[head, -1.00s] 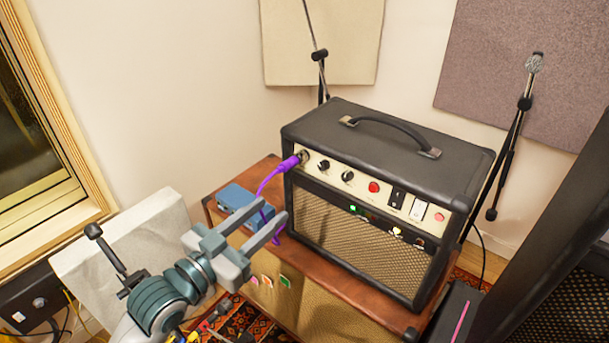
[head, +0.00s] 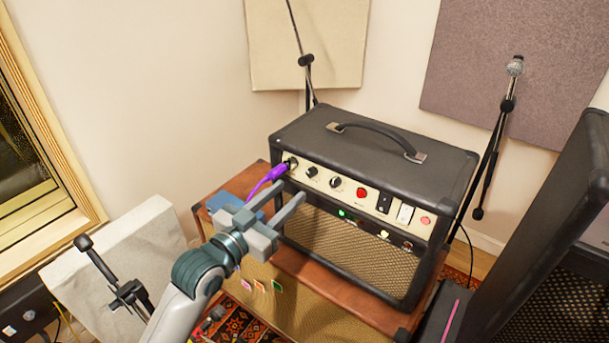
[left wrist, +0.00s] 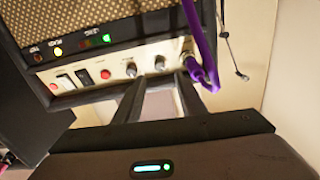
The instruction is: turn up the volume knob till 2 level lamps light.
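The black amplifier (head: 375,150) stands on a wooden cabinet. Its cream panel carries two dark knobs, a left one (head: 312,171) and a right one (head: 335,182); I cannot read which is volume. Below, a green lamp (head: 342,213) glows, with a yellowish lamp (head: 383,235) and an orange lamp (head: 408,245) further right. In the left wrist view the panel is upside down, with a knob (left wrist: 160,63) just beyond the fingertips. My left gripper (head: 287,189) is open and empty, in front of the panel's left end, apart from the knobs. My right gripper is out of view.
A purple cable (head: 268,180) plugs into the jack left of the knobs, close to my left fingers. A red button (head: 361,193) and switches (head: 405,213) lie right of the knobs. Microphone stands (head: 492,150) are behind.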

